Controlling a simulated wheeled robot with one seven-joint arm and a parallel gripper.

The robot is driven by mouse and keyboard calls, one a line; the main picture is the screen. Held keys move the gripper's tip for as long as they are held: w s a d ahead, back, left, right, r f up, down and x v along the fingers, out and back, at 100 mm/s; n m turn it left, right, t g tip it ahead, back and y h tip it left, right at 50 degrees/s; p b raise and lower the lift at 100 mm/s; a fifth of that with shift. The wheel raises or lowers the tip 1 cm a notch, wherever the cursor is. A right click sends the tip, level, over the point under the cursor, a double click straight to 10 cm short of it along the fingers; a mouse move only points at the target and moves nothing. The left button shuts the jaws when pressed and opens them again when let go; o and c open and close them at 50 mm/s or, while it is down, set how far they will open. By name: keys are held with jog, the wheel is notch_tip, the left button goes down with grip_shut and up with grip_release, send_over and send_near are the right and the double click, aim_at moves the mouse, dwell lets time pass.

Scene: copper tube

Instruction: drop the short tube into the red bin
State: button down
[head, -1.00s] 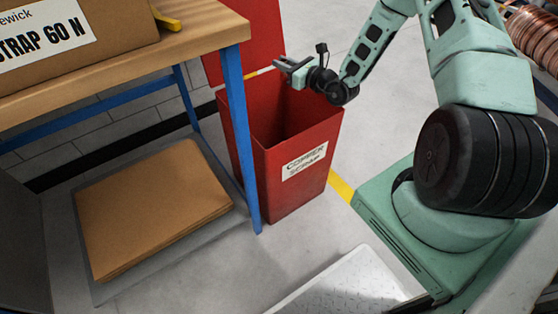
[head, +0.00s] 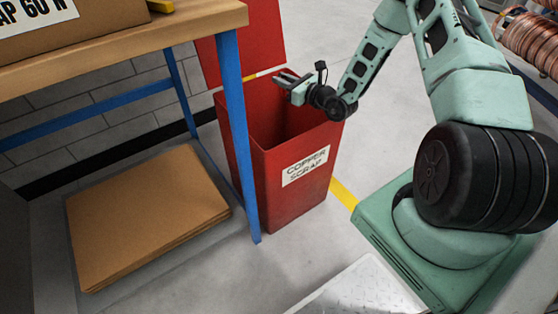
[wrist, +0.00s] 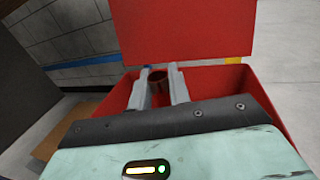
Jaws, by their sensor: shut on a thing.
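The red bin (head: 245,165), labelled "COPPER SCRAP", stands on the floor with its top open and its red lid raised at the back. My gripper (head: 281,78) is over the bin's opening, near its back side. In the wrist view my gripper (wrist: 161,74) points towards the raised lid, with the bin's rim around and below it. The short tube (wrist: 166,82) shows as a small dark brown-copper piece between the two fingers, which are shut on it. The tube cannot be made out in the head view.
A wooden-topped table with blue legs (head: 234,120) stands close to the bin's left side and carries a cardboard box (head: 95,30). A stack of flat cardboard (head: 150,220) lies under it. Copper coils (head: 530,40) are at the far right. Grey floor is clear behind the bin.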

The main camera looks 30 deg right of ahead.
jog(key=c, duration=1.2)
grip_release()
jog(key=shift+c, duration=0.2)
jog(key=p+v, duration=0.2)
jog(key=v, duration=1.5)
jog(key=shift+s+p, duration=0.2)
jog(key=shift+p, duration=0.15)
jog(key=shift+d, duration=0.1)
